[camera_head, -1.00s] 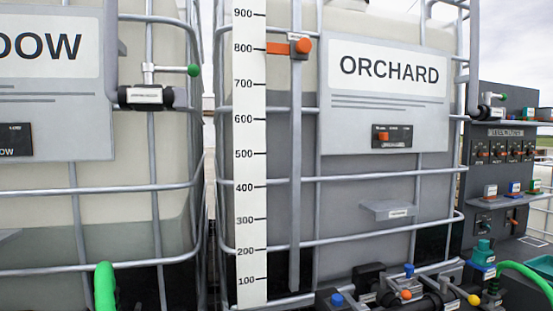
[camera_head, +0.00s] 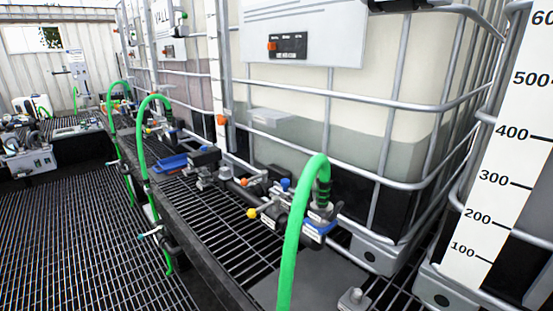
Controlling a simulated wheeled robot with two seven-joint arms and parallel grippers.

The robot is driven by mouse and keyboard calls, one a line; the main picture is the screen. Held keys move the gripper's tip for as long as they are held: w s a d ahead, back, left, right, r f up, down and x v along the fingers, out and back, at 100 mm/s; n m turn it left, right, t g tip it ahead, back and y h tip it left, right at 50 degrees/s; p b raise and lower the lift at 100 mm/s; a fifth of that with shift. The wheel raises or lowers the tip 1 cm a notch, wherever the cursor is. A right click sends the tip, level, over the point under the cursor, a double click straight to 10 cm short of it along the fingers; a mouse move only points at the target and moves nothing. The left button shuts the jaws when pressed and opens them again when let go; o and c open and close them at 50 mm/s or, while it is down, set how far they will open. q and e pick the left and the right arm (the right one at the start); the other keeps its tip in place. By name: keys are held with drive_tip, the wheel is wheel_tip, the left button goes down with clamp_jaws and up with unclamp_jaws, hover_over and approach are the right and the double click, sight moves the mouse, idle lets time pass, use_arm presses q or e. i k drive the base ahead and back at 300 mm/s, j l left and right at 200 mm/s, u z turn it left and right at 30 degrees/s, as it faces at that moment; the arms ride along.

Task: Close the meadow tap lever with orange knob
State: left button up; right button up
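The tank (camera_head: 290,95) in the middle stands just left of the large gauge. Its sign lettering is cropped out; the earlier frame places MEADOW there. At its foot is a dark valve assembly (camera_head: 270,205) with a green hose arching over it. A lever with an orange knob (camera_head: 246,181) sits on the pipe, left of a blue knob (camera_head: 285,184). A lever with a yellow knob (camera_head: 252,213) sticks out in front. The orange lever's exact angle to the pipe is too small to tell. Neither of my grippers is in view.
The green hose (camera_head: 290,245) crosses in front of the assembly's right part. Steel cage bars (camera_head: 360,180) stand behind it. A grated shelf (camera_head: 215,235) carries the taps. More taps and hoses (camera_head: 155,120) stand farther left. The grated floor (camera_head: 80,240) at left is open.

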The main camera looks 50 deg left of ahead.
sight(264, 174)
drive_tip(key=u, duration=1.8)
drive_tip(key=j+z, duration=0.25)
drive_tip(key=j, duration=0.45)
drive_tip(key=i+j+z, duration=0.1)
drive_tip(key=j, duration=0.2)
drive_tip(key=i+j+z, duration=0.15)
drive_tip(key=j, duration=0.2)
drive_tip(key=i+j+z, duration=0.1)
drive_tip(key=j, duration=0.25)
drive_tip(key=i+j+z, duration=0.1)
drive_tip(key=j, duration=0.25)
drive_tip(key=i+j+z, duration=0.15)
drive_tip(key=j, duration=0.25)
drive_tip(key=i, duration=0.05)
